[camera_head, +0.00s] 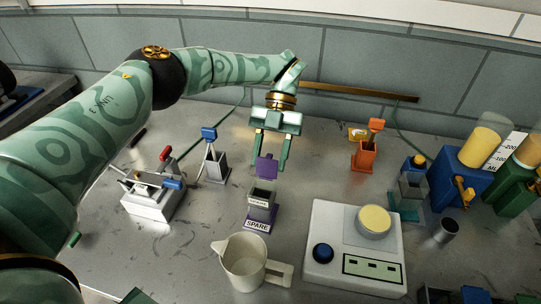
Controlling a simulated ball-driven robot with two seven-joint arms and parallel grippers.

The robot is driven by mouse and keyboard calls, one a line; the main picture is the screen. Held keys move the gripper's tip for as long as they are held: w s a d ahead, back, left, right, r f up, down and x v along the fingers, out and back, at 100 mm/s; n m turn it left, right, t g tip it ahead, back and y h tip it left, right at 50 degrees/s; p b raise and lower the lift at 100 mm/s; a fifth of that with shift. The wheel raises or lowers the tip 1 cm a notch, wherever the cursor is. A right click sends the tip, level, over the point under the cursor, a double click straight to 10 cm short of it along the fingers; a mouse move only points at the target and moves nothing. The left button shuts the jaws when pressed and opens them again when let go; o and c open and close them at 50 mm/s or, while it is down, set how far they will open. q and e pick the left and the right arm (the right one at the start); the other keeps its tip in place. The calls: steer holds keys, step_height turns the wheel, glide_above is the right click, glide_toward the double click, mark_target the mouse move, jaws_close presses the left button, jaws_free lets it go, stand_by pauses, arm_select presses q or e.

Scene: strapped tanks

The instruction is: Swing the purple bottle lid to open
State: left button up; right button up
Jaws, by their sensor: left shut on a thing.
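The purple bottle is a small square grey holder (262,199) on a purple base, with a "SPARE" label at its front, in the middle of the bench. Its purple lid (266,168) stands up at the back of the holder, and the dark square mouth shows below it. My left gripper (269,166) reaches down from behind, with one finger on each side of the lid, shut on it. The contact faces of the fingers are too small to make out. My right gripper is not in view.
A white jug (245,262) stands just in front of the bottle. A white scale (353,250) is at the front right. An orange holder with a raised lid (365,154) and a blue-lidded one (215,163) flank it. Blue tank (457,180) at right; valve block (150,199) at left.

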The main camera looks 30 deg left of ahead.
arm_select(q)
steer(key=o, duration=1)
steer(key=b+v, duration=0.4)
steer(key=v, duration=0.3)
steer(key=shift+w+r, duration=0.15)
steer(key=shift+r, duration=0.05)
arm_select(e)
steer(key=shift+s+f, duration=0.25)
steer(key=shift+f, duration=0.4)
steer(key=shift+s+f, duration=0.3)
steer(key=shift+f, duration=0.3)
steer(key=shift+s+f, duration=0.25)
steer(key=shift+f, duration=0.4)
arm_select(q)
steer(key=shift+a, duration=0.1)
